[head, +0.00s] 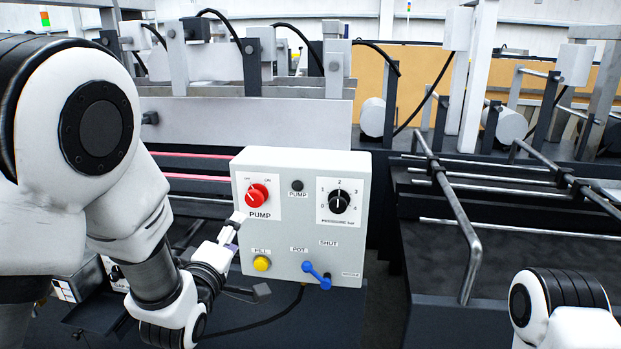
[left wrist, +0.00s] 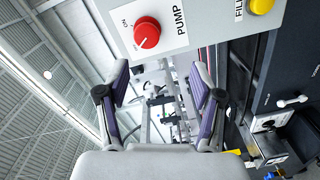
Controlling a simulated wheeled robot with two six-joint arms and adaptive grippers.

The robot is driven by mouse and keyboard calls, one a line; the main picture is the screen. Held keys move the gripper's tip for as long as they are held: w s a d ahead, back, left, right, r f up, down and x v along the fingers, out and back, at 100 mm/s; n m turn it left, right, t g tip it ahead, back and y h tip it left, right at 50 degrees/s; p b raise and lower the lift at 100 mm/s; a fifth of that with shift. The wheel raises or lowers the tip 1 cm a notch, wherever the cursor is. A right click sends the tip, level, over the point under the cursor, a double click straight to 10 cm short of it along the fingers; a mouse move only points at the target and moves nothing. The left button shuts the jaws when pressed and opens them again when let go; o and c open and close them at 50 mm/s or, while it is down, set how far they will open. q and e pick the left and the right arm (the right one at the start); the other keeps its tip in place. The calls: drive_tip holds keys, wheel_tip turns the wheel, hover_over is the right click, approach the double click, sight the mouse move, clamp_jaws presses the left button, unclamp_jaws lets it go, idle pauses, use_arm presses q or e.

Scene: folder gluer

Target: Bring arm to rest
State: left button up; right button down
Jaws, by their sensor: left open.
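My left arm comes in from the left in the head view. Its gripper (head: 249,255) is at the lower left edge of a grey control box (head: 318,243), fingers apart. In the left wrist view the left gripper (left wrist: 160,88) is open, with nothing between its fingers. The red PUMP knob (head: 257,195) is above the gripper and also shows at the top of the left wrist view (left wrist: 147,34). The yellow FILL button (head: 262,263) is close by. Part of my right arm shows at the lower right; its gripper is out of view.
The box also carries a black pressure dial (head: 339,202), a small black PUMP button (head: 297,186) and a blue POT lever (head: 317,275). A black cable (head: 270,321) runs below it. Metal rails (head: 459,220) of the machine stand to the right.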

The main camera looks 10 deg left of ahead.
use_arm(q)
drive_tip(key=s+a+f+g, duration=0.1)
drive_tip(key=s+f+g, duration=0.25)
drive_tip(key=f, duration=0.75)
drive_tip(key=s+a+f+g, duration=0.15)
drive_tip(key=s+f, duration=0.35)
drive_tip(key=f, duration=0.6)
drive_tip(key=s+a+f+g, duration=0.1)
drive_tip(key=s+f+g, duration=0.3)
drive_tip(key=f, duration=0.6)
drive_tip(key=s+f+m+g, duration=0.4)
drive_tip(key=s+f+m, duration=0.1)
drive_tip(key=s, duration=0.5)
drive_tip(key=s+f+m+g, duration=0.4)
drive_tip(key=s+m, duration=0.4)
drive_tip(key=s, duration=0.3)
drive_tip(key=shift+s+f+g+y, duration=0.15)
drive_tip(key=shift+f+g+y, duration=0.15)
drive_tip(key=shift+f, duration=0.55)
drive_tip(key=shift+a, duration=0.1)
